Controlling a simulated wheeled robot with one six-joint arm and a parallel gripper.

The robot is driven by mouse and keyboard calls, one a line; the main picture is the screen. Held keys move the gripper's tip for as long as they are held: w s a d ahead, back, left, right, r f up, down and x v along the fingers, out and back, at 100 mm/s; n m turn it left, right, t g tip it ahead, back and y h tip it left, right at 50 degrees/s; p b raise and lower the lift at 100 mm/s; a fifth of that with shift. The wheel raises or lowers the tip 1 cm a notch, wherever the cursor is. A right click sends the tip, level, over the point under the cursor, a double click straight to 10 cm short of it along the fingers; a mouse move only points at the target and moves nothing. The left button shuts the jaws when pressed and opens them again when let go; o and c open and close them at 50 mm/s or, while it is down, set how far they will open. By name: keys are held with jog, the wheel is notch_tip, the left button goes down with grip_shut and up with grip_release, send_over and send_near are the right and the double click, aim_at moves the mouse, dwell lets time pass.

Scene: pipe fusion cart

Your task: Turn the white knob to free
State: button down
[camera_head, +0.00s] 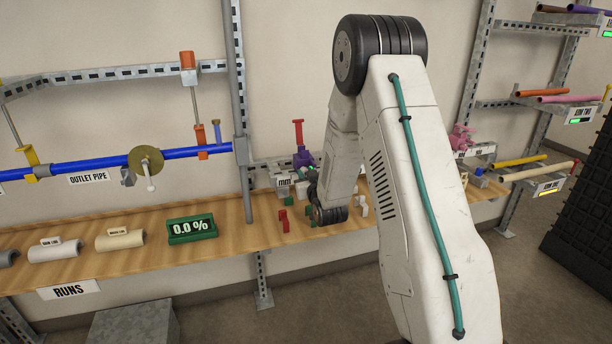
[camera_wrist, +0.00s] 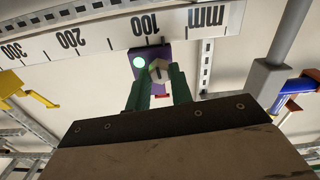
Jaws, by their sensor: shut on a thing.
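The white knob (camera_wrist: 158,70) sits on a purple block (camera_wrist: 153,51) in the wrist view, beside a glowing pale green round light (camera_wrist: 139,62). My gripper (camera_wrist: 159,86) has its two green fingers on either side of the knob and is shut on it. The finger pads partly cover the knob's sides. In the head view the purple block (camera_head: 303,159) shows small above the bench, with a red post on top. The knob and my fingertips cannot be made out clearly there. The knob's marking is too small to read.
A millimetre ruler (camera_wrist: 100,38) runs close by the purple block. A grey post (camera_wrist: 268,80) and blue pipe (camera_wrist: 300,102) lie to the right in the wrist view. The wooden bench (camera_head: 150,223) carries a green 0.0 % display (camera_head: 192,228), pipe pieces and small loose blocks.

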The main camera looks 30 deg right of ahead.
jog(key=n, duration=2)
jog(key=shift+a+f+n, duration=0.1)
jog(key=shift+f+n, duration=0.1)
jog(key=shift+n, duration=0.1)
jog(key=n, duration=0.3)
jog(key=shift+n, duration=0.3)
jog(key=n, duration=0.3)
jog(key=shift+n, duration=0.3)
jog(key=shift+f+n, duration=0.1)
jog(key=shift+n, duration=1.6)
